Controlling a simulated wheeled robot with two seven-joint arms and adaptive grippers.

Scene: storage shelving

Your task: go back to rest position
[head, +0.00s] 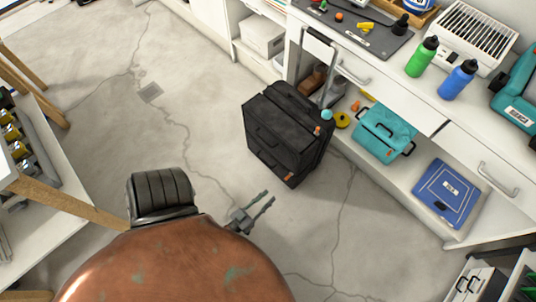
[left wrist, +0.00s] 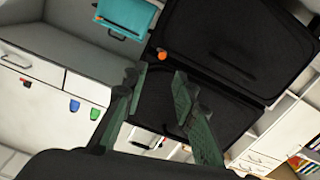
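My left gripper (head: 266,200) shows just past the lower middle of the head view, over bare floor. Its two green fingers are apart, with nothing between them. They also show spread in the left wrist view (left wrist: 157,84). A black suitcase (head: 280,140) with its handle raised stands on the floor beyond the gripper, apart from it in the head view. The suitcase fills much of the left wrist view (left wrist: 230,45) behind the fingers. My right gripper is in neither view.
A white workbench (head: 405,95) runs along the right, with a green bottle (head: 422,57) and a blue bottle (head: 458,80) on top. A teal case (head: 383,133) and a blue box (head: 446,193) sit on its low shelf. A wood-legged table (head: 70,205) stands left. Floor between is clear.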

